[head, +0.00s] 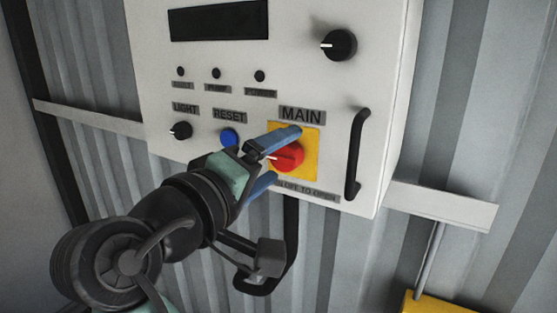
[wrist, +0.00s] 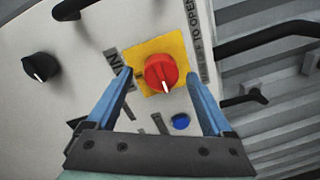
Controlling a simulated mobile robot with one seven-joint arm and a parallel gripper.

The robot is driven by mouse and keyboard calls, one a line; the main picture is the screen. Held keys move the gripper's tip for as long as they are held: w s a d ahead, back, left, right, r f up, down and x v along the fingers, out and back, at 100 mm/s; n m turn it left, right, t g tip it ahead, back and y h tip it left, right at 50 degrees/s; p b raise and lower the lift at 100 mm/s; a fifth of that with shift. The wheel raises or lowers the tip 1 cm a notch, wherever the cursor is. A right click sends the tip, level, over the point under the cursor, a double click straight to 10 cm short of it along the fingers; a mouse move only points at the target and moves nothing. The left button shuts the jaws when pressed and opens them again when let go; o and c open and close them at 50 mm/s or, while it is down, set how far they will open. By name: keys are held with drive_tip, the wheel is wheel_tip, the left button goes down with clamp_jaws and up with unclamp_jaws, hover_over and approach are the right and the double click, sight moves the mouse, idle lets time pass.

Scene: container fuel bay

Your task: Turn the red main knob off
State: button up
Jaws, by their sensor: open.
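The red main knob (head: 288,156) sits on a yellow square plate (head: 308,143) under the MAIN label on the white control panel (head: 220,65). Its white pointer mark faces left in the head view. In the wrist view the red knob (wrist: 160,73) is near the centre, its white mark pointing down. My gripper (head: 279,157) is open, with one blue finger above the knob and one below it in the head view. In the wrist view my gripper (wrist: 160,76) has a finger on each side of the knob, with gaps visible. Whether the fingertips touch the plate is unclear.
A blue reset button (head: 228,138) and a black light knob (head: 180,131) lie left of the main knob. A black handle (head: 357,152) stands close on the right. Another black knob (head: 339,45) is above. A yellow object (head: 437,304) shows at the lower right.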

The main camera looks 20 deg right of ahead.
drive_tip(key=b+v, duration=0.4)
drive_tip(key=v, duration=0.8)
drive_tip(key=shift+b, duration=0.35)
drive_tip(key=w+a+t+y+b, duration=0.3)
drive_tip(key=w+t+y+b, duration=0.15)
drive_tip(key=t, duration=0.35)
drive_tip(key=s+a+r+m+t+y+b, duration=0.2)
drive_tip(key=s+r+t+y, duration=0.3)
drive_tip(key=s+t+y, duration=0.3)
drive_tip(key=shift+s+a+m+t+y+b, duration=0.3)
drive_tip(key=shift+s+a+y+b, duration=0.1)
drive_tip(key=shift+s+y, duration=0.2)
drive_tip(key=shift+w, duration=0.1)
drive_tip(key=shift+c, duration=0.3)
